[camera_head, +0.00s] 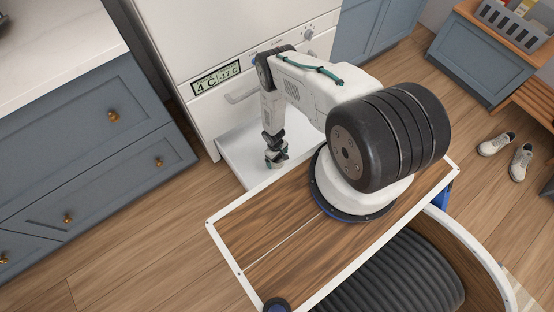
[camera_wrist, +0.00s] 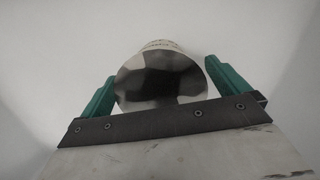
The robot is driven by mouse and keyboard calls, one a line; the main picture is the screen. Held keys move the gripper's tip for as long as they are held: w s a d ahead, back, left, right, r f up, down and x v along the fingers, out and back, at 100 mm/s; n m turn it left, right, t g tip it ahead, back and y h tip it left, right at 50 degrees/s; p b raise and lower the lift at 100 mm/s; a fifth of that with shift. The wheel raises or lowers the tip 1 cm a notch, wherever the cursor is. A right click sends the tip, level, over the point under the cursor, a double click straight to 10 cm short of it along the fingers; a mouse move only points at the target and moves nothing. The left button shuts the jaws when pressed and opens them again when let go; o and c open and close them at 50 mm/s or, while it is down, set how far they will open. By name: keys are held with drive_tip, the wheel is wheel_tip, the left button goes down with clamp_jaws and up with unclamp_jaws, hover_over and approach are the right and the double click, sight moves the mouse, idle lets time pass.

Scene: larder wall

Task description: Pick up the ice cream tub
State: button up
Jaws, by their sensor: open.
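The ice cream tub (camera_wrist: 160,82) shows in the wrist view as a round tub with a shiny, dark-and-silver patterned end facing the camera and a pale side with small print. My gripper (camera_wrist: 161,72) is open, with one green finger on each side of the tub. A small gap shows at the right finger; the left finger is very near the tub, and contact cannot be told. In the head view my gripper (camera_head: 276,158) points down into the pulled-out white drawer (camera_head: 232,148). The tub is too small and covered there to make out clearly.
The drawer belongs to a white appliance with a display (camera_head: 217,78) and a handle (camera_head: 242,97). Blue cabinets (camera_head: 95,130) stand at the left. A grey crate (camera_head: 515,28) sits on a cabinet at upper right; shoes (camera_head: 508,155) lie on the floor. Drawer floor around the tub looks bare.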

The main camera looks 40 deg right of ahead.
drive_tip(key=c, duration=1.3)
drive_tip(key=shift+r, duration=0.1)
